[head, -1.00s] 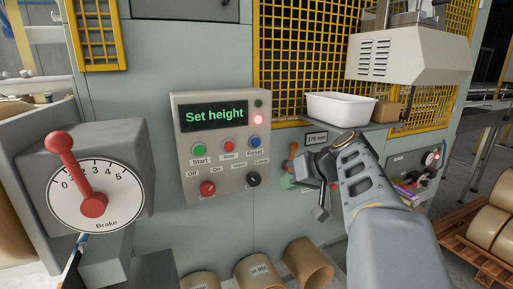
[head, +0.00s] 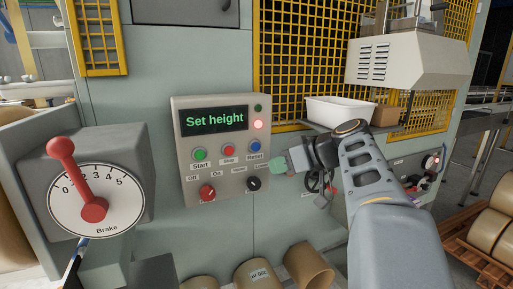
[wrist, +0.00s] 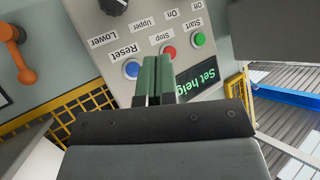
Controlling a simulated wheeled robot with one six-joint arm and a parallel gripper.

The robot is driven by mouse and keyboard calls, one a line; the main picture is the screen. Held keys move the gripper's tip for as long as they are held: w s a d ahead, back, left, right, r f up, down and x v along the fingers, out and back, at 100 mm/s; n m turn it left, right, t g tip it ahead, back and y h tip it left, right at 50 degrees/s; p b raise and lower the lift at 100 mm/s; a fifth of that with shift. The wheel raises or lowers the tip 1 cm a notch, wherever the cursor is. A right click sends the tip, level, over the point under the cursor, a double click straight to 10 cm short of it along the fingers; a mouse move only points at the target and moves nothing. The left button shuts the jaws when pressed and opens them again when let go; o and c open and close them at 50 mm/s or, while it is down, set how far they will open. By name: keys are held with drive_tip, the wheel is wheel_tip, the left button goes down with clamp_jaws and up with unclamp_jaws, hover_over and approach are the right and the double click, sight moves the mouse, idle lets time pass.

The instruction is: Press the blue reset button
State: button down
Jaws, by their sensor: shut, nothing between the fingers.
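The blue reset button (head: 254,146) is on the right of a row of three buttons on the grey control panel (head: 183,120), above its "Reset" label. The wrist view shows the same blue button (wrist: 132,69) upside down, just left of my fingers. My gripper (head: 276,164) has its green fingers shut and empty, pointing left at the panel's right edge, right of and a little below the button. In the wrist view the shut fingertips (wrist: 157,58) overlap the panel between the blue and red buttons. I see no clear contact with the button.
The panel also has a green start button (head: 200,155), a red stop button (head: 229,151), a red knob (head: 207,192), a black knob (head: 253,184) and a display (head: 214,119) reading "Set height". A brake lever (head: 78,180) stands left. A white tub (head: 338,110) sits behind my arm.

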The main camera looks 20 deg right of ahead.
sight(256, 147)
drive_tip(key=shift+w+p, duration=1.8)
drive_tip(key=shift+w, duration=2.4)
drive_tip(key=shift+w, duration=0.1)
drive_tip(key=shift+w, duration=0.35)
drive_tip(key=shift+w, duration=0.4)
drive_tip(key=shift+s+b, duration=0.85)
drive_tip(key=shift+b, duration=0.05)
